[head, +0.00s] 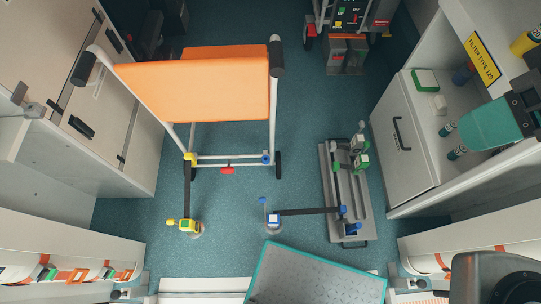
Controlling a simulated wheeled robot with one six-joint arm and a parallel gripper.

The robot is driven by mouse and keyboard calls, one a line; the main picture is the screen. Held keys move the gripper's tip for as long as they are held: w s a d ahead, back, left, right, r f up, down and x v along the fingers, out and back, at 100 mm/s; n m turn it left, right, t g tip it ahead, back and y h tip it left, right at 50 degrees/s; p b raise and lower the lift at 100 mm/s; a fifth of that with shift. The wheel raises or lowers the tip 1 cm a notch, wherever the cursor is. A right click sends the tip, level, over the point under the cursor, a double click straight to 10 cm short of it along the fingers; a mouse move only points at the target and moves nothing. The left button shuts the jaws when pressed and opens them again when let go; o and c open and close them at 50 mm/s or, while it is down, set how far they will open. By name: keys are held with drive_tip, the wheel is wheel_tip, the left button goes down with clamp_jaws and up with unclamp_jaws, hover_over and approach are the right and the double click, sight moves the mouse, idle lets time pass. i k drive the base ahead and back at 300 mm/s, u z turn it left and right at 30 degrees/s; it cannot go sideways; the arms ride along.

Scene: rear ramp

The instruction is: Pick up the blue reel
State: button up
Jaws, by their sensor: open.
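A small blue reel-like fitting (273,219) stands on a pale round base on the floor, right of the orange-seated chair's front. A dark strap (310,211) runs from it to the grey rail tray. More blue parts (352,229) are at that tray's near end, and a small round blue item (460,77) sits on the right-hand counter. I cannot tell for certain which is the blue reel. My gripper (452,141), on a teal link, is open over the right-hand counter with nothing visible between its fingers. It is far from the floor fitting.
The orange chair (200,85) stands upper left of centre. A yellow fitting (187,225) with a strap is near it. The grey tray (330,190) holds green and blue parts. A grey ramp plate (310,280) is at the bottom. The right cabinet (400,160) borders the floor.

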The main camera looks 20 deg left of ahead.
sight(273, 222)
drive_tip(key=k, duration=1.05)
drive_tip(key=u, duration=0.7)
